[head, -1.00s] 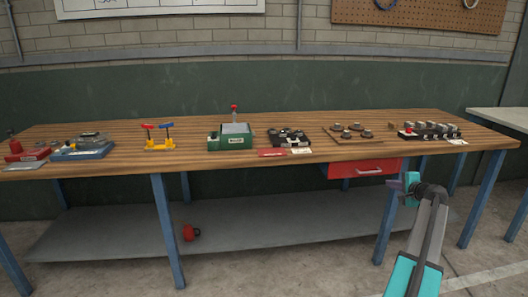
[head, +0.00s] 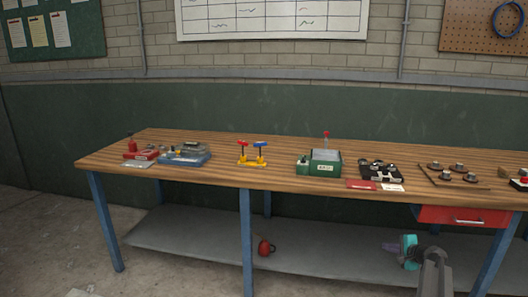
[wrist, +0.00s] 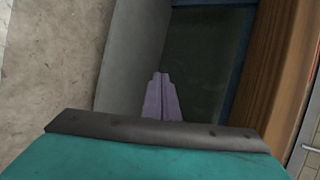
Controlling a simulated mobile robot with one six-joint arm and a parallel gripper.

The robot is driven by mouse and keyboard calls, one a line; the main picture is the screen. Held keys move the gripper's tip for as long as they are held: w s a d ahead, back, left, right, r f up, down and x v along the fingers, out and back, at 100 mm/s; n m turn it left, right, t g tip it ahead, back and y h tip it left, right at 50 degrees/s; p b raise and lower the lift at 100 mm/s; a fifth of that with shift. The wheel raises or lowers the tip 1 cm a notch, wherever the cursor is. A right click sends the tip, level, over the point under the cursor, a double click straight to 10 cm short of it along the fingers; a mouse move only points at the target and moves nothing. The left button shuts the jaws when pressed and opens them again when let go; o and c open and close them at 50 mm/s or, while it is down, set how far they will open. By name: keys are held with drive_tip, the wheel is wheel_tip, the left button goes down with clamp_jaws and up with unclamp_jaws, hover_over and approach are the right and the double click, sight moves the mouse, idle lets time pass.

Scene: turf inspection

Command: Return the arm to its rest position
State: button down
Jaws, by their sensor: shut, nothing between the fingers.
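The rest of the arm is out of view.
The wooden bench (head: 290,180) carries a green box (head: 326,162), a yellow stand (head: 252,162), blue (head: 185,158) and red (head: 140,153) devices. A red drawer (head: 465,217) hangs under it. A red mug (head: 265,248) is on the lower shelf (head: 330,262). Floor at left is clear.

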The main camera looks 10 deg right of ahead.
drive_tip(key=w+a+f+n+g+y+p, duration=0.15)
drive_tip(key=a+f, duration=0.45)
drive_tip(key=a, duration=0.6)
drive_tip(key=s+a+f+n+g+y+p, duration=0.15)
drive_tip(key=s+a+f, duration=0.3)
drive_tip(key=a, duration=0.65)
drive_tip(key=s+a+f+n+g+y+p, duration=0.1)
drive_tip(key=s+a+f+n+g, duration=0.15)
drive_tip(key=a+f, duration=0.55)
drive_tip(key=s+a+f+n+g+y+p, duration=0.1)
drive_tip(key=s+a+f+n+g, duration=0.2)
drive_tip(key=a, duration=1)
drive_tip(key=s+a+f+n+g+h+p, duration=0.1)
drive_tip(key=s+a+f+n+g, duration=0.15)
drive_tip(key=s+a, duration=0.6)
drive_tip(key=s+a+f+n+g+h+p, duration=0.15)
drive_tip(key=s+a+f, duration=0.25)
drive_tip(key=s, duration=0.9)
drive_tip(key=s+d+n+g+h, duration=0.1)
drive_tip(key=s+d+n+g, duration=0.1)
drive_tip(key=s, duration=0.6)
drive_tip(key=s+d+r+n+g+h, duration=0.1)
drive_tip(key=s+d+n+g+h, duration=0.1)
drive_tip(key=s, duration=0.7)
drive_tip(key=shift+s+d+r+n+g, duration=0.35)
drive_tip(key=shift+d+n, duration=0.45)
drive_tip(key=shift+n, duration=0.35)
